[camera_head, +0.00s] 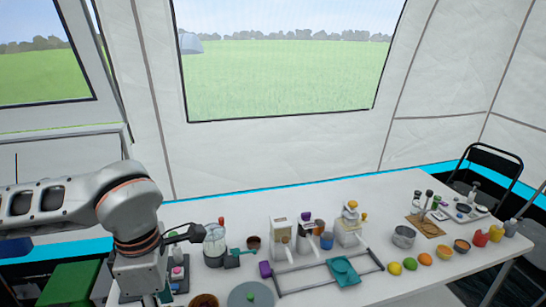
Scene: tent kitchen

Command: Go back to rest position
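My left arm comes in from the left and bends down over the left end of the white table (385,283). The fingertips are not clear, so whether the gripper is open or shut does not show. My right arm and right gripper are outside the view.
White dispensers (350,225), a grey frame with a teal tray (343,270), a metal pot (403,237), fruit including a lemon (394,268) and bottles crowd the table. A black chair (490,170) stands at the right; a green box (70,284) is lower left.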

